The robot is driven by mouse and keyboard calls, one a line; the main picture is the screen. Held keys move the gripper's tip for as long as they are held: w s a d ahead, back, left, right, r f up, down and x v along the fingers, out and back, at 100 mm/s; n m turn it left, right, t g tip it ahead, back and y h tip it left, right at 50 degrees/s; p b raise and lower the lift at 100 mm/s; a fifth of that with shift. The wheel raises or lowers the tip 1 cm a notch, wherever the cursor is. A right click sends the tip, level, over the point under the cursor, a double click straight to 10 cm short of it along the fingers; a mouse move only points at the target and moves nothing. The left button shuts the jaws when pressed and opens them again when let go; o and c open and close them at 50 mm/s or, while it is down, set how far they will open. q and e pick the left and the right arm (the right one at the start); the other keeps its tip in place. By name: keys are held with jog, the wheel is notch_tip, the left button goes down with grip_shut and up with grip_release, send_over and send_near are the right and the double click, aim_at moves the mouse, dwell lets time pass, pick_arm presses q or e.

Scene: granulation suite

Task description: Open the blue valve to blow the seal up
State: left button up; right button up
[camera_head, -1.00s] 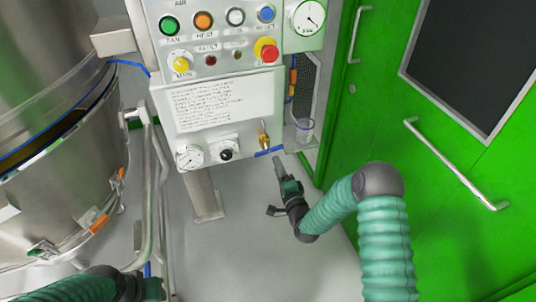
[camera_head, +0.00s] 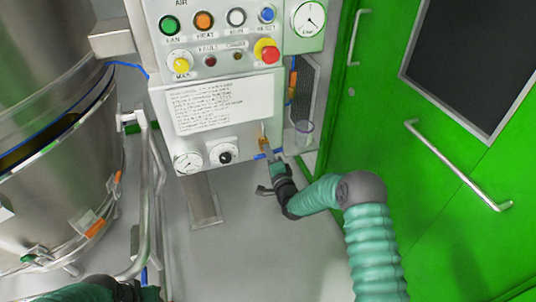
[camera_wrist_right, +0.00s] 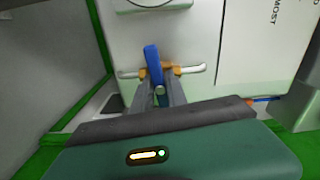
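The blue valve handle (camera_wrist_right: 153,64) stands upright on a brass valve body (camera_wrist_right: 172,70) in the right wrist view, with short grey pipe ends to either side. In the head view the brass valve (camera_head: 264,142) is low on the right of the control panel, and part of the blue handle (camera_head: 260,156) shows. My right gripper (camera_wrist_right: 160,80) is at the valve, its fingers on either side of the handle's lower part with a gap between them. Contact with the handle is not clear. My left gripper (camera_head: 148,293) is partly visible at the bottom left; its fingers are hidden.
The control panel (camera_head: 226,105) carries buttons, gauges and a red emergency stop (camera_head: 267,53). A large steel vessel (camera_head: 60,180) with rails is on the left. A green door (camera_head: 440,190) with a long handle is on the right.

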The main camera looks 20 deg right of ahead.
jog(key=shift+f, duration=0.15)
grip_shut()
jog(key=shift+n, duration=0.4)
jog(key=shift+s+f+n, duration=0.1)
jog(key=shift+n, duration=0.9)
jog(key=n+b, duration=0.1)
jog(key=n, duration=0.4)
jog(key=shift+f, duration=0.1)
jog(key=n+b, duration=0.1)
jog(key=n, duration=0.3)
jog(key=shift+n, duration=2.3)
jog(key=o, duration=0.8)
grip_release()
jog(key=shift+o, duration=0.2)
